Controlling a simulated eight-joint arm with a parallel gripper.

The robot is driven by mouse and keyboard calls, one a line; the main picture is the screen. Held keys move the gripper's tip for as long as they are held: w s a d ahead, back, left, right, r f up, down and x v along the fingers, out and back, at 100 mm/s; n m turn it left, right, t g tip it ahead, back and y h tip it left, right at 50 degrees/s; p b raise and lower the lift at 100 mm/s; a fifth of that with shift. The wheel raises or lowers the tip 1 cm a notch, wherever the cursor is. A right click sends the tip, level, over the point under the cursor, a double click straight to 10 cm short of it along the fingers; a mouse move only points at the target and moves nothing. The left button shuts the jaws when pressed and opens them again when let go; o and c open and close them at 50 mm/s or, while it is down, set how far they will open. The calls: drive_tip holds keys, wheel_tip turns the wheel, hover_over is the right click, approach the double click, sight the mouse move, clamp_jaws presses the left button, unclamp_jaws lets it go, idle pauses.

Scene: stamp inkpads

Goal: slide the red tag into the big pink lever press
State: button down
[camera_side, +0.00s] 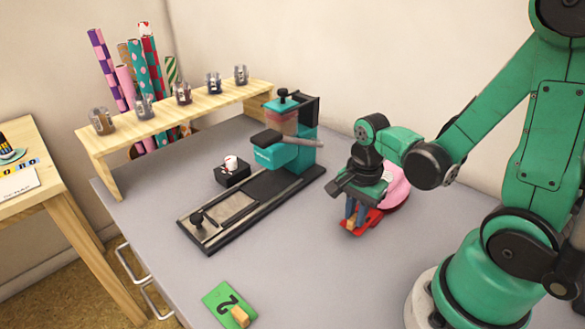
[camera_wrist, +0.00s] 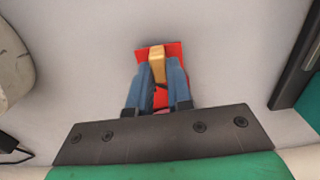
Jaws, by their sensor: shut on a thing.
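The red tag (camera_side: 348,229) is a flat red plate with a wooden block on it. In the wrist view the tag (camera_wrist: 174,50) shows beyond the fingertips, with the block between them. My gripper (camera_side: 353,218) points down, its blue fingers shut on the block; the fingers also show in the wrist view (camera_wrist: 159,72). I cannot tell whether the tag touches the table. A round pink thing (camera_side: 399,186), which looks like the pink press, stands right behind my gripper. My wrist hides most of it, including any slot or lever.
A teal press (camera_side: 285,150) on a long black base stands left of my gripper, with a small black block (camera_side: 232,174) beside it. A wooden shelf (camera_side: 182,115) with jars lines the back. Grey table between is clear.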

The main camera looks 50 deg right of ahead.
drive_tip(key=shift+d, duration=1.3)
drive_tip(key=c, duration=0.7)
unclamp_jaws()
drive_tip(key=shift+r, duration=0.1)
drive_tip(key=shift+r, duration=3.45)
